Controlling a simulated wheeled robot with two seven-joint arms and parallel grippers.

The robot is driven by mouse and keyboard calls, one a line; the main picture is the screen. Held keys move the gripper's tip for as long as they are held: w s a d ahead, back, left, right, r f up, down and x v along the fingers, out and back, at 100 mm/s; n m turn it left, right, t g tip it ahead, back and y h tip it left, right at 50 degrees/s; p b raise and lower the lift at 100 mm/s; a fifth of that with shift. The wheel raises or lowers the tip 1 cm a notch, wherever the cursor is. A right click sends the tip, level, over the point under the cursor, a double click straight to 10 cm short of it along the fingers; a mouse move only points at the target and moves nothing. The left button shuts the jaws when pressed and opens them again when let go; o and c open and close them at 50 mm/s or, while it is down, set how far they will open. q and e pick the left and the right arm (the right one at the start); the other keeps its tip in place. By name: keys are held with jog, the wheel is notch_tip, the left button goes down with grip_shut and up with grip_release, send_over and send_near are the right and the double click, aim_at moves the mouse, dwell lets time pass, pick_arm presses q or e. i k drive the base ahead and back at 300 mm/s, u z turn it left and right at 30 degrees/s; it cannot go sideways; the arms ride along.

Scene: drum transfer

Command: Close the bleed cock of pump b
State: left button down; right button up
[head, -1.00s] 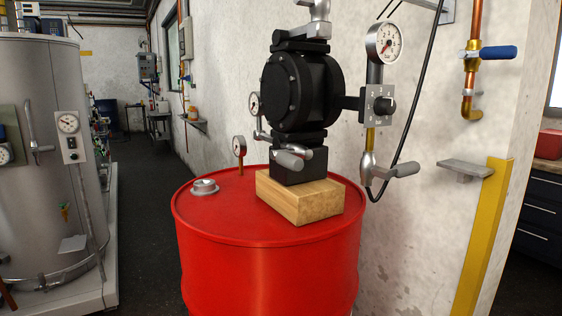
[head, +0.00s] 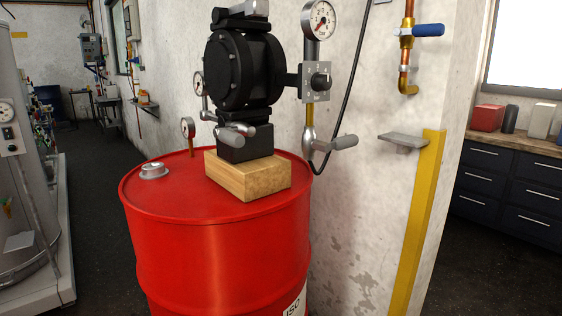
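A black pump (head: 240,75) stands on a wooden block (head: 248,178) on top of a red drum (head: 220,240). No label shows which pump it is. To its right, a small plate with a black knob (head: 320,81) sits below a pressure gauge (head: 319,19). Below the plate, a silver valve with a grey lever handle (head: 343,142) sticks out to the right. I cannot tell which handle is the bleed cock. Neither of my grippers is in view.
A wall pipe with a blue-handled valve (head: 428,30), a small grey shelf (head: 402,140) and a yellow post (head: 418,230) are at the right. A dark drawer cabinet (head: 508,190) stands further right. A grey tank (head: 22,180) is at the left edge. Dark floor lies open between tank and drum.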

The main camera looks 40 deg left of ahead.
aim_at(226, 135)
jog(key=z, duration=0.1)
jog(key=k, duration=0.3)
jog(key=u, duration=0.8)
